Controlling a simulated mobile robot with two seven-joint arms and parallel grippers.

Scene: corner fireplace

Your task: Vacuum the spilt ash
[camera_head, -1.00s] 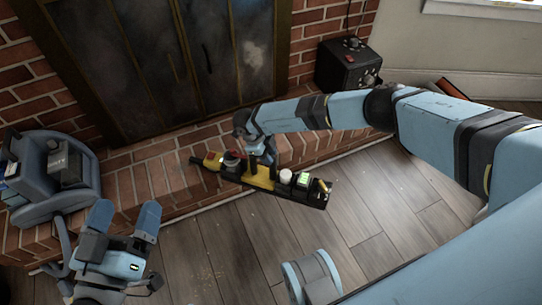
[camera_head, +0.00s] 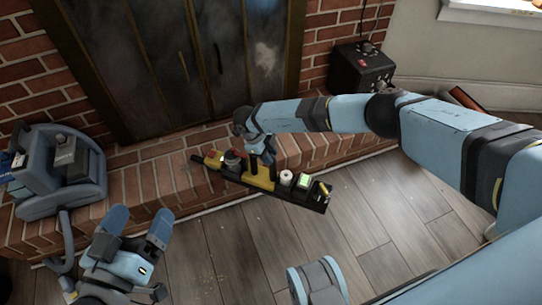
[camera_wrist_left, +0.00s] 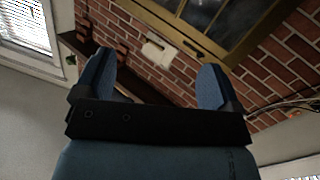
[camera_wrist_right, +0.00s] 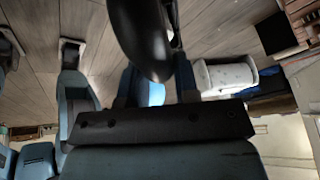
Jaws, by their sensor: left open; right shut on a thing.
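A blue-grey machine with a hose, which looks like the vacuum (camera_head: 62,200), stands on the brick hearth at the left of the head view. My left gripper (camera_head: 139,227) is open and empty, in front and to the right of it. My right gripper (camera_head: 262,158) is shut on the yellow handle of a long black and yellow tool caddy (camera_head: 316,207). The caddy carries a white roll, a green-topped item and other small things. A dark rounded shape (camera_wrist_right: 145,40) fills the space in front of the right wrist camera. Faint pale specks, perhaps ash (camera_head: 213,277), lie on the floor.
A black box with knobs (camera_head: 360,70) stands at the right end of the brick hearth (camera_head: 160,180). Dark fireplace doors (camera_head: 180,60) rise behind. The wooden floor (camera_head: 370,215) in front is mostly clear. The left wrist view shows a brick wall (camera_wrist_left: 275,85).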

